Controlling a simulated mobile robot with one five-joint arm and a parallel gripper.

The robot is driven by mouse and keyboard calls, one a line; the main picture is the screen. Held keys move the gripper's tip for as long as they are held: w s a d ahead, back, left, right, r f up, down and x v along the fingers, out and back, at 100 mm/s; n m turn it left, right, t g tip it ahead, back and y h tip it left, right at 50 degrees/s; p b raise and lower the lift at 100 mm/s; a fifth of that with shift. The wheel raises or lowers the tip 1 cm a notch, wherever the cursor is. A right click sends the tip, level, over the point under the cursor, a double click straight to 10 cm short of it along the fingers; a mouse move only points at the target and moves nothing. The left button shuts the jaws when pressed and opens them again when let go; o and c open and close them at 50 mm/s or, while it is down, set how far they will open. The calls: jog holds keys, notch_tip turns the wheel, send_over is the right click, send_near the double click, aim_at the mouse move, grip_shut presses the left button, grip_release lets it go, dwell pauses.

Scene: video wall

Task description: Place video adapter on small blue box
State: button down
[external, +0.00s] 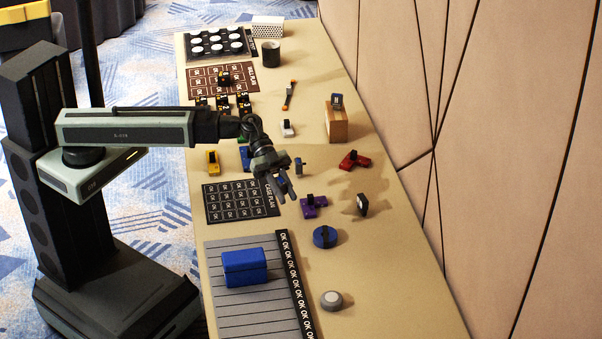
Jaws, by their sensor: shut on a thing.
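My gripper (286,192) is above the middle of the table, just right of the black case plan mat. It is shut on a small bluish item (282,181), which is mostly hidden by the fingers; it may be the video adapter, but I cannot tell for sure. The small blue box (244,267) sits on a grey slatted panel (232,311) at the near left of the table. It has a lid seam, looks closed, and its top is bare. My gripper is beyond the box and to its right, apart from it.
A purple piece (313,206), a blue disc (325,237), a grey round knob (332,300) and a dark upright item (362,204) stand right. A wooden block (337,122) is farther back. A wall borders the table's right.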

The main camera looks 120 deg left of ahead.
aim_at(245, 262)
jog(key=w+d+r+m+g+h+p, duration=0.1)
jog(key=d+r+m+h, duration=0.1)
jog(key=d, duration=0.9)
jog(key=w+d+r+m+g+h+p, duration=0.1)
jog(key=d+r+p, duration=0.1)
jog(key=d, duration=1)
notch_tip(245, 262, down, 9)
jog(key=b, duration=0.8)
jog(key=shift+w+a+r+b, duration=0.1)
jog(key=shift+b, duration=0.25)
jog(key=c, duration=1.3)
grip_release()
jog(key=shift+r, duration=0.1)
jog(key=shift+o, duration=0.2)
jog(key=shift+r+p, duration=0.15)
jog(key=shift+p, duration=0.15)
jog(key=p+v, duration=0.2)
jog(key=v, duration=0.5)
jog(key=shift+a+p, duration=0.2)
jog(key=shift+p, duration=0.2)
jog(key=shift+r, duration=0.15)
